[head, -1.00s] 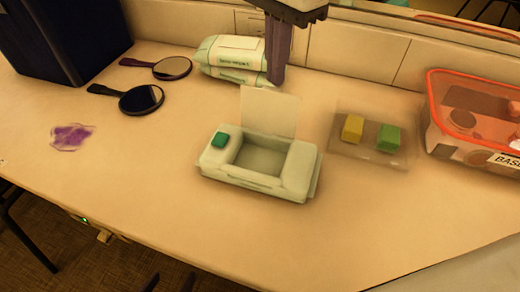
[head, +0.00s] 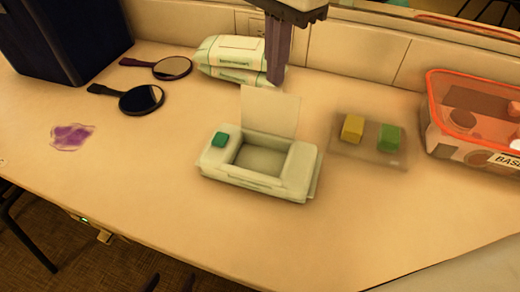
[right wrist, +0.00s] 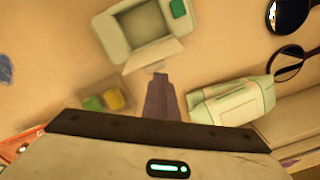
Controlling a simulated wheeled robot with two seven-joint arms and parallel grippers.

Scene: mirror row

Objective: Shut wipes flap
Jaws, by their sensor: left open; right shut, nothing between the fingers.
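The wipes box (head: 215,168) is a pale green-white box with a green button on its left end and an open well in its top. Its flap (head: 270,110) stands up at the back edge, open. In the right wrist view, the flap (right wrist: 155,53) juts from the box (right wrist: 112,38) towards my fingers. My right gripper (head: 274,82) is shut and empty, pointing down behind the flap; its fingertips also show in the right wrist view (right wrist: 160,76), just short of the flap. Two dark tips at the bottom edge look like my left gripper (head: 168,284), open and empty, below the table's front edge.
Wipes packs (head: 225,58) lie behind, beside my right fingers. A clear tray (head: 365,152) with yellow and green blocks and an orange-rimmed bin (head: 465,135) are right. Two hand mirrors (head: 140,98) and a purple patch (head: 71,136) are left. Table front is clear.

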